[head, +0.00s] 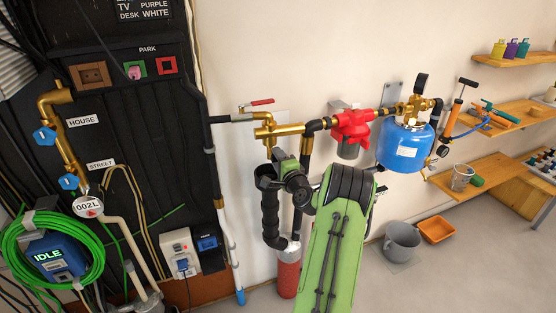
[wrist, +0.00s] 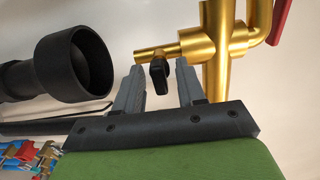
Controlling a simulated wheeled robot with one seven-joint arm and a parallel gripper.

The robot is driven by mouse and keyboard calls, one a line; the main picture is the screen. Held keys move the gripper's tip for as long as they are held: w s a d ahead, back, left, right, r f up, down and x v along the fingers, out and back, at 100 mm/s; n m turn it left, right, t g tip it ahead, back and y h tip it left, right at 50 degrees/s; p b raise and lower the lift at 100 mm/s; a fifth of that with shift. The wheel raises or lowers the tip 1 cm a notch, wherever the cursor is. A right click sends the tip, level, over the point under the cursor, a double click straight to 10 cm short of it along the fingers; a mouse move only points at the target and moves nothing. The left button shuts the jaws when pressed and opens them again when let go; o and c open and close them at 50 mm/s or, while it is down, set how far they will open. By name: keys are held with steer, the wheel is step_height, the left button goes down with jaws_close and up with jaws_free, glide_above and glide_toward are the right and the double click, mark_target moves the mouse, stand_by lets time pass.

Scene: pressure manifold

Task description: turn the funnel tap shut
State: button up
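The funnel tap is a small black handle (wrist: 160,76) on a thin brass spout (wrist: 156,50), which branches from a thicker brass pipe (wrist: 217,60). In the wrist view the handle lies between the two grey fingers of my gripper (wrist: 160,70), with a visible gap on each side. My gripper is open and appears to hold nothing. The black funnel (wrist: 75,66) has its wide mouth facing the spout's end. In the head view the brass pipe (head: 268,131) stands above the black funnel hose (head: 267,205); my wrist hides the tap handle there.
A red-handled valve (head: 262,102) sits on the pipe above. A red filter housing (head: 351,124) and a blue tank (head: 405,147) are to the right. A red cylinder (head: 288,275) stands below the hose. A dark panel (head: 130,150) fills the left; open floor lies right.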

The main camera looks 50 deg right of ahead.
steer(key=b+v, duration=0.3)
steer(key=v, duration=1.2)
steer(key=shift+s+a+b, duration=0.2)
steer(key=shift+s+b, duration=0.1)
